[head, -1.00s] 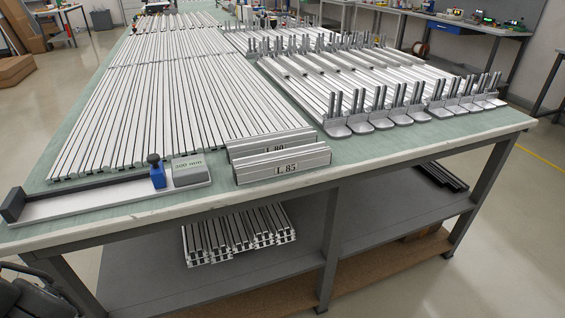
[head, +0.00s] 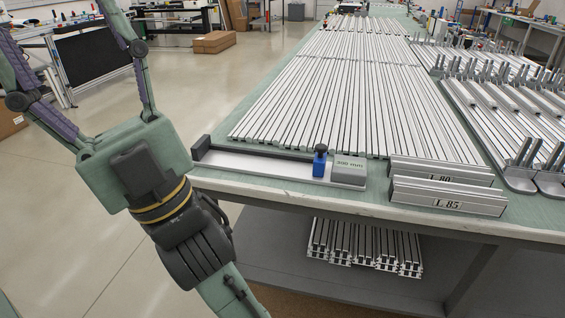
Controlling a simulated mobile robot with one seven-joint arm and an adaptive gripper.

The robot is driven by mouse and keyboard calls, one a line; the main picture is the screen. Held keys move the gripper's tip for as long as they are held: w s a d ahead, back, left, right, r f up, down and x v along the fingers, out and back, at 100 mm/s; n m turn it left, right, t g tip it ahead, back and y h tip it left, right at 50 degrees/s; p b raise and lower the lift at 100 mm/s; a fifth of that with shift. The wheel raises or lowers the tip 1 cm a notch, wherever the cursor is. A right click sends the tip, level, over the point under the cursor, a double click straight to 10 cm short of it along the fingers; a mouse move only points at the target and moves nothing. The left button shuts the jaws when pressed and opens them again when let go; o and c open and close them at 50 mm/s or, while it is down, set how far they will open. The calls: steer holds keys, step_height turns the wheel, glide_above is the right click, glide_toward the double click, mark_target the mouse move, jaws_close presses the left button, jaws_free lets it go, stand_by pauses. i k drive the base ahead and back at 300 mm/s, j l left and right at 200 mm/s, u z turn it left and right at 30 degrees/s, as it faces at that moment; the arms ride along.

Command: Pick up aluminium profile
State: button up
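Long silver aluminium profiles (head: 350,100) lie side by side in rows on the green-topped workbench. Two short profile blocks, marked L 80 (head: 440,170) and L 85 (head: 448,197), sit at the bench's front edge. A bundle of shorter profiles (head: 365,245) rests on the grey shelf below. My gripper (head: 65,40) is at the upper left, beyond the bench's left side and apart from all profiles. Its two jointed fingers are spread apart and empty; their tips are cut off by the frame's edge.
A stop rail (head: 265,165) with a blue clamp (head: 320,162) and a grey block (head: 349,172) lies along the front left edge. Profiles with upright brackets (head: 520,155) fill the bench's right side. Cardboard boxes (head: 215,42) stand on the open floor behind.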

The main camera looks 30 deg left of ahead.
mark_target(429, 193)
steer(key=i+l, duration=0.1)
steer(key=l, duration=0.25)
steer(key=i+l, duration=0.1)
steer(key=l, duration=0.3)
steer(key=i+l, duration=0.1)
steer(key=l, duration=0.25)
steer(key=i, duration=0.5)
steer(key=j+u, duration=0.05)
